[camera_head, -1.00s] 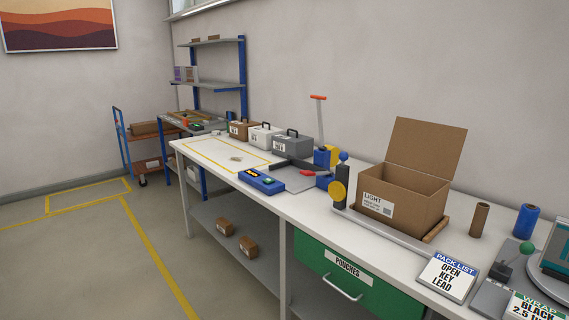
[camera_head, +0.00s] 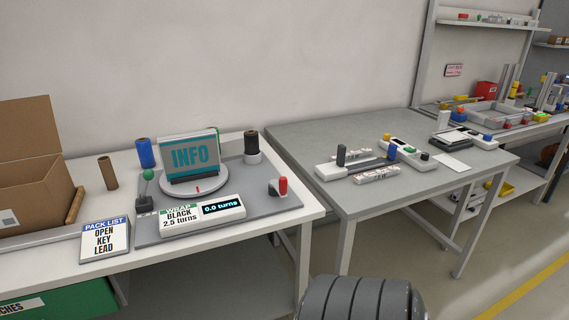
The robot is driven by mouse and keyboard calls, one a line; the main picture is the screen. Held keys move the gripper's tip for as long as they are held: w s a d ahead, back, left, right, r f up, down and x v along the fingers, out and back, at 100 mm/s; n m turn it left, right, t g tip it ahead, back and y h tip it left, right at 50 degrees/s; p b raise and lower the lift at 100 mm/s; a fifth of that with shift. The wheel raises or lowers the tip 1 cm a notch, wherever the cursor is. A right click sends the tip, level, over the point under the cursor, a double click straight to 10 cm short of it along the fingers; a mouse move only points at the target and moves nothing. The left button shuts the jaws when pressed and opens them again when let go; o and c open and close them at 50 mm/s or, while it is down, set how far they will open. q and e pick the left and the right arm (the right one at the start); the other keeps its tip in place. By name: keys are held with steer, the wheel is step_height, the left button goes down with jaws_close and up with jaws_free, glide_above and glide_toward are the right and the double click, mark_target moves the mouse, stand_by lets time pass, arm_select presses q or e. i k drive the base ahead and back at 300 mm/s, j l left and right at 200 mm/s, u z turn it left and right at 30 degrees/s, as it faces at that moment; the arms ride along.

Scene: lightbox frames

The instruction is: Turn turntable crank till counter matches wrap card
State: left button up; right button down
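A round turntable (camera_head: 214,187) carries an upright teal and grey sign reading INFO (camera_head: 190,152). The wrap card (camera_head: 181,217) in front reads "BLACK 2.5 turns". The counter (camera_head: 222,208) beside it shows "0.0 turns". A red-topped handle (camera_head: 283,186) stands at the base's right end, and a green-knobbed lever (camera_head: 148,175) at its left; I cannot tell for sure which is the crank. A black roll (camera_head: 251,142) stands on a white holder at the back right of the base. A blue roll (camera_head: 146,153) stands behind it, at the left.
A pack list card (camera_head: 105,240), a brown roll (camera_head: 107,173) and an open cardboard box (camera_head: 30,190) are left of the station. A grey table (camera_head: 290,143) with white devices adjoins at right. A green drawer (camera_head: 70,301) is below left.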

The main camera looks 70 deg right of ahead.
mark_target(280, 186)
steer(key=z, duration=2.15)
